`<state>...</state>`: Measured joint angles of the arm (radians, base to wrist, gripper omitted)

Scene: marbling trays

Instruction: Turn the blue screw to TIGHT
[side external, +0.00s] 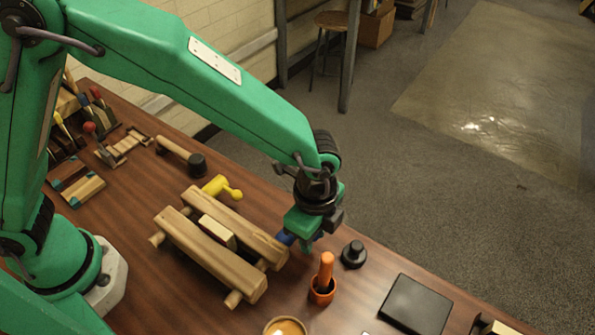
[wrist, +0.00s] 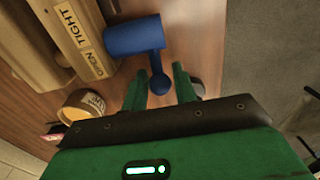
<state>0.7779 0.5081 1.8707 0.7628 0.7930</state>
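The blue screw (wrist: 130,38) has a thick barrel and a thin handle ending in a ball. It sits at the end of a wooden clamp (wrist: 30,40) with TIGHT and OPEN lettered on its end. In the side view the clamp (side external: 205,245) lies on the table, and the blue screw (side external: 286,237) is mostly hidden by my gripper (side external: 307,244). In the wrist view my gripper (wrist: 158,72) is open, with the screw's ball between its two green fingers. Gaps show on both sides of the ball; contact is not visible.
A yellow screw (side external: 218,187) is at the clamp's far end. An orange handle in a cup (side external: 324,278), a black knob (side external: 354,254) and a black pad (side external: 415,304) stand to the right. A round container (side external: 286,327) is at the front. A mallet (side external: 182,155) lies behind.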

